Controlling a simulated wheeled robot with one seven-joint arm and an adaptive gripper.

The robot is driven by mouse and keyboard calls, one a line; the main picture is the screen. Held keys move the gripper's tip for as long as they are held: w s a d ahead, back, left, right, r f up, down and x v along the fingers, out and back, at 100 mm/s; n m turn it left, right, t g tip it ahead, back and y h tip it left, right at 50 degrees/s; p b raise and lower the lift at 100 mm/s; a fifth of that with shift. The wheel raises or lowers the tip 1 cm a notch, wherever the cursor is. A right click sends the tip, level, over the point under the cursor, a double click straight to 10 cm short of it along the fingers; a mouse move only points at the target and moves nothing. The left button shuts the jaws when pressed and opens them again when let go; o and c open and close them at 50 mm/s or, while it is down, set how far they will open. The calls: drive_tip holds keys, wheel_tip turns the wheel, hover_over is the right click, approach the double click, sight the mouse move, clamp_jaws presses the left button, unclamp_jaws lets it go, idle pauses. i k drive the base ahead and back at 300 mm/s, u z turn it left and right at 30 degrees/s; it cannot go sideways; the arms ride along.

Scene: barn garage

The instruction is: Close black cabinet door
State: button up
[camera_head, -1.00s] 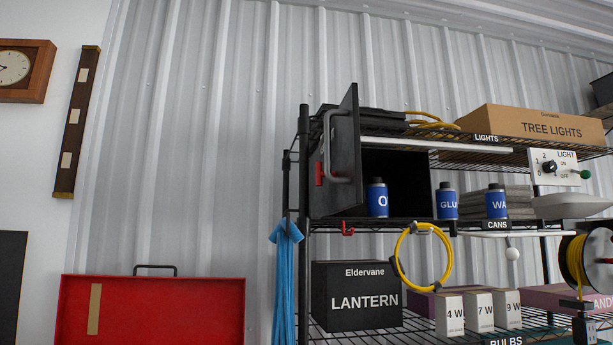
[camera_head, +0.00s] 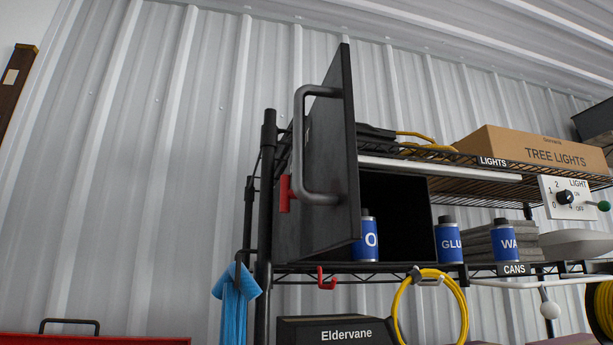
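The black cabinet door (camera_head: 336,150) stands wide open, swung out toward me on the left side of the black cabinet (camera_head: 398,215). A grey bar handle (camera_head: 300,150) is fixed to the face of the door that looks left, with a red piece (camera_head: 285,193) near its lower end. The cabinet sits on a wire shelf, and its dark inside shows to the right of the door. A blue can (camera_head: 366,237) stands at the opening, partly hidden by the door's edge. My gripper is not in view.
More blue cans (camera_head: 448,240) stand right of the cabinet. A dark rack post (camera_head: 265,220) rises left of the door. A blue cloth (camera_head: 237,290), red hook (camera_head: 327,278) and yellow coil (camera_head: 440,300) hang below. The space left of the door is clear before the corrugated wall (camera_head: 150,180).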

sight(323, 160)
drive_tip(key=z, duration=2.15)
drive_tip(key=k, duration=1.75)
drive_tip(key=u, duration=0.85)
